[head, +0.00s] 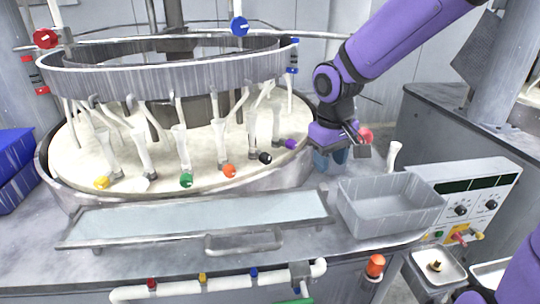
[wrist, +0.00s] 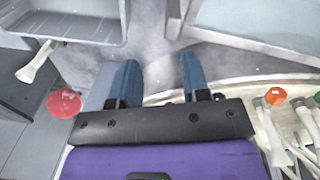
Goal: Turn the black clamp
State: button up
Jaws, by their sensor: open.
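The black clamp (head: 264,157) is a small black knob at the foot of a white post on the near right edge of the round cream platen (head: 205,168). It sits between a purple knob (head: 291,144) and an orange knob (head: 229,170). My gripper (head: 331,160) is right of the black clamp and apart from it, beyond the platen's rim. In the wrist view its two blue fingers (wrist: 158,72) are spread with nothing between them. The orange knob (wrist: 275,95) shows at right there, but I cannot make out the black clamp.
A grey tray (head: 390,219) and a control box (head: 465,200) stand at right. A flat glass-topped panel (head: 195,215) lies in front of the platen. A ring (head: 165,80) with hanging hoses overhangs the posts. A red knob (wrist: 65,103) is beside my gripper.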

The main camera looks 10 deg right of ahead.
jog(key=w+a+f+y, duration=0.2)
jog(key=w+a+f, duration=0.1)
jog(key=w, duration=0.1)
jog(key=n+y, duration=0.1)
jog(key=y, duration=0.5)
send_near(269, 155)
jog(key=x, duration=1)
jog(key=shift+w+d+f, duration=0.15)
jog(key=shift+w+f, duration=0.05)
jog(key=c, duration=0.6)
jog(key=shift+c, duration=0.2)
jog(key=shift+t+h, duration=0.6)
